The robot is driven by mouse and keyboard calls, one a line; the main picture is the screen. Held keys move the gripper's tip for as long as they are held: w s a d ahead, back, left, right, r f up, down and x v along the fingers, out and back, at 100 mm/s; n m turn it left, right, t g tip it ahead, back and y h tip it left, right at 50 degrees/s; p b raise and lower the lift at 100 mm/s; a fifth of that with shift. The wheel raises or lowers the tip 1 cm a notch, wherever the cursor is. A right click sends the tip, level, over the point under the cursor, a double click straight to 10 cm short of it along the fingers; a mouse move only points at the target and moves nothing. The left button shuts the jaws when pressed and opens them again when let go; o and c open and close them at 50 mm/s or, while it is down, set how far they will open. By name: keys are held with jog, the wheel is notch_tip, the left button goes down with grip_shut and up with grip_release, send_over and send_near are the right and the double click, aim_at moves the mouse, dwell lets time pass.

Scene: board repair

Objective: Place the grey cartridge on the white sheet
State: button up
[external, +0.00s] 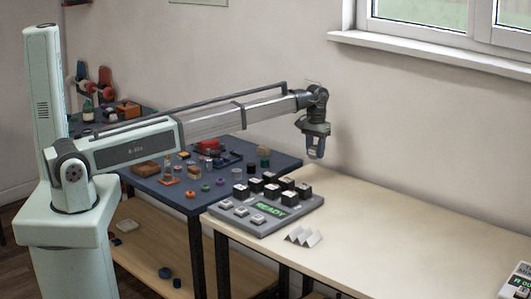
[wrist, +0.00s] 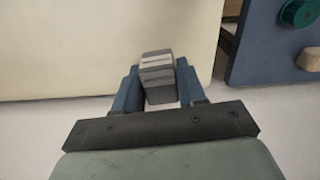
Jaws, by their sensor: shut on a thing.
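My gripper (external: 316,150) is in the air above the far side of the tables, near where the blue table and the cream table meet. It is shut on the grey cartridge (wrist: 157,84), a small grey block with pale bands. In the wrist view the cartridge sits between the two blue fingers of my gripper (wrist: 156,72). The sheet is not visible in the wrist view.
The grey panel (external: 262,218) with several black blocks and a green "READY" display stands at the cream table's (external: 410,225) left end. Many small parts lie on the blue table (external: 150,190). The cream table's middle is clear; another panel (external: 517,280) shows at the right edge.

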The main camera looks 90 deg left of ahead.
jog(key=shift+r, duration=0.9)
jog(key=w+d+r+m, duration=0.1)
jog(key=w+d+m, duration=0.15)
jog(key=d, duration=1.15)
jog(key=w+d+r+m, duration=0.1)
jog(key=w+d, duration=0.2)
jog(key=d, duration=1)
send_over(303, 232)
jog(key=shift+a+r+n, duration=0.1)
jog(key=shift+r+n, duration=0.2)
jog(key=shift+n, duration=0.85)
jog(key=shift+f, duration=4.9)
jog(key=shift+f, duration=0.1)
